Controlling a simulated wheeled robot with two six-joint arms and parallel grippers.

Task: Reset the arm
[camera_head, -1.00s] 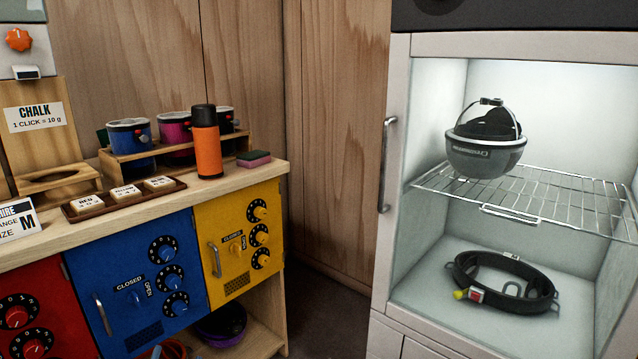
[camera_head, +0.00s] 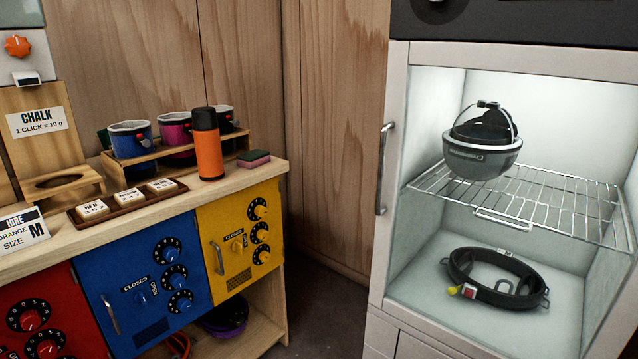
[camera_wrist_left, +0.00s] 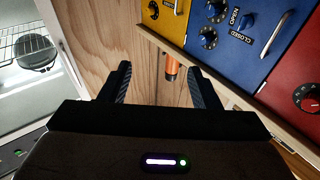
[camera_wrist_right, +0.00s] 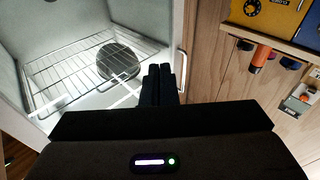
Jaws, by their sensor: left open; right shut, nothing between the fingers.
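Neither of my arms shows in the head view. In the left wrist view my left gripper (camera_wrist_left: 162,88) is open, with its two dark fingers apart and nothing between them. The wooden wall and the orange bottle (camera_wrist_left: 172,68) show beyond its fingers. In the right wrist view my right gripper (camera_wrist_right: 158,85) is shut and empty, its fingertips together. The lit cabinet with a wire shelf (camera_wrist_right: 85,75) and the dark helmet (camera_wrist_right: 117,62) shows beyond and left of it. Neither gripper visibly touches anything.
In the head view a helmet (camera_head: 482,155) sits on the wire shelf (camera_head: 430,183) of the lit cabinet, and a black harness belt (camera_head: 497,280) lies below. At left a counter (camera_head: 262,172) holds several pots, an orange bottle (camera_head: 208,150) and a tile tray (camera_head: 84,217). Red, blue and yellow doors are below.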

